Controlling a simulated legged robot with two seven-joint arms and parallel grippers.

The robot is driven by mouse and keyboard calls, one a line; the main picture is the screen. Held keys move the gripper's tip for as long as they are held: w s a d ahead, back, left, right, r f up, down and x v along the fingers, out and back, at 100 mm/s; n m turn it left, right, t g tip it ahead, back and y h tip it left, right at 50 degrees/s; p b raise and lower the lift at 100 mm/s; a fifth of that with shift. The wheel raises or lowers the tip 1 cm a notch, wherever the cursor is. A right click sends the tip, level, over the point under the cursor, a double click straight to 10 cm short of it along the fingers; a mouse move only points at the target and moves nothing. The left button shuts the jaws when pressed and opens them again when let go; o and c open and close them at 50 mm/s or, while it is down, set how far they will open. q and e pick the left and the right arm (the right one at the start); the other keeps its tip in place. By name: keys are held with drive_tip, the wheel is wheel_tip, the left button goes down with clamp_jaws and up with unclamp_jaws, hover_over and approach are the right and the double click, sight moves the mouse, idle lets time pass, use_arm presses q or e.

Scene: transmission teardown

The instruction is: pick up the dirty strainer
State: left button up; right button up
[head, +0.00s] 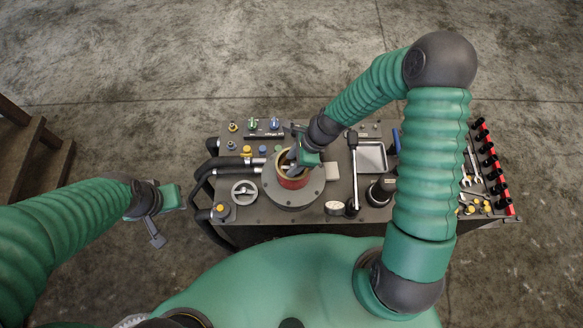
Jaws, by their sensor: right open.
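A short cylinder with a tan rim and red side (294,182) stands on a round grey flange (311,193) in the middle of the bench. My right gripper (290,160) is over its opening, pointing down, with the fingers open at or inside the rim. The gripper hides much of the inside, and I cannot clearly make out the dirty strainer there. I cannot tell whether the fingers touch anything. My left gripper (155,233) hangs to the left of the bench, away from the parts, and its jaw opening is unclear.
The dark bench (262,215) carries black hoses (222,163) at left, a round silver cap (244,190), a long wrench-like tool (353,165) and a metal tray (371,156). Wrenches and a red-black tool rack (489,160) are at right. Wooden steps (35,140) stand far left.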

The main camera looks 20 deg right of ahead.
drive_tip(key=shift+w+f, duration=0.1)
drive_tip(key=shift+w+d, duration=0.1)
drive_tip(key=shift+d, duration=0.15)
drive_tip(key=shift+c, duration=1)
drive_tip(key=shift+d+f, duration=0.1)
drive_tip(key=shift+d, duration=0.45)
drive_tip(key=c, duration=0.5)
drive_tip(key=shift+d, duration=0.2)
clamp_jaws()
drive_tip(key=shift+a, duration=0.6)
use_arm(q)
drive_tip(key=shift+w+d, duration=0.2)
drive_tip(key=shift+d, duration=0.45)
use_arm(e)
drive_tip(key=shift+d, duration=0.3)
use_arm(q)
drive_tip(key=shift+s+a, duration=0.1)
drive_tip(key=shift+a, duration=0.05)
use_arm(e)
drive_tip(key=shift+a, duration=0.15)
